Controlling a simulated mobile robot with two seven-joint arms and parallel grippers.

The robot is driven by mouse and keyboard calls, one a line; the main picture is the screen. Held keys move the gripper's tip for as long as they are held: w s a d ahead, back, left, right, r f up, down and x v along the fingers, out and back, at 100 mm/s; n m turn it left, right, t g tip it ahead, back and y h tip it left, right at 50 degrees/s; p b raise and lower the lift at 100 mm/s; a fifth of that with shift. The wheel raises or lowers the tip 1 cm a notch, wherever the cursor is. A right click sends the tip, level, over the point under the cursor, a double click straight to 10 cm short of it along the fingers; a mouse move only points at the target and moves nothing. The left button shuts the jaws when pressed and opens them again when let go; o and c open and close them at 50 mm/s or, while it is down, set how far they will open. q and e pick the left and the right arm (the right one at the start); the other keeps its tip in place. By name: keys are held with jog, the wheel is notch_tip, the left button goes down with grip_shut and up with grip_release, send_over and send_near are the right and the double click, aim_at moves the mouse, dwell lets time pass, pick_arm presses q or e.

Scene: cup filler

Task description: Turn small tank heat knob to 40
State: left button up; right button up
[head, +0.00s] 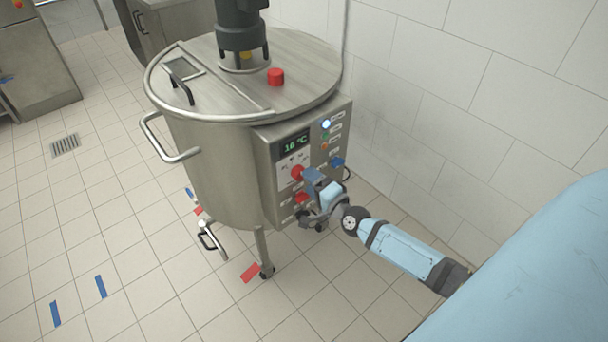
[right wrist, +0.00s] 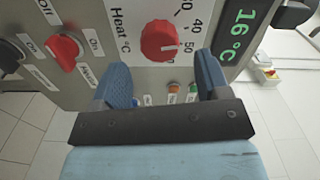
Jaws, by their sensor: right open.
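The small tank (head: 215,160) is a steel drum on legs with a control box on its right side. The red heat knob (head: 297,172) sits on the box below the green display (head: 296,143), which reads 16 °C. In the right wrist view the heat knob (right wrist: 159,40) is ahead of the fingers, with marks such as 40 and 50 to its right. My right gripper (right wrist: 165,85) is open, its two blue fingers on either side of the knob's line and apart from it. It also shows in the head view (head: 309,185), close to the panel. My left gripper is not in view.
A red on/off switch (right wrist: 66,50) is left of the heat knob in the wrist view. A blue plug (head: 337,162) is on the box's right part. A tiled wall (head: 430,110) stands right of the tank. The floor (head: 130,200) at left is mostly free.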

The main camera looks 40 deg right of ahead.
jog(key=s, duration=0.9)
jog(key=shift+s+d, duration=0.25)
jog(key=shift+d, duration=0.1)
jog(key=shift+s, duration=0.1)
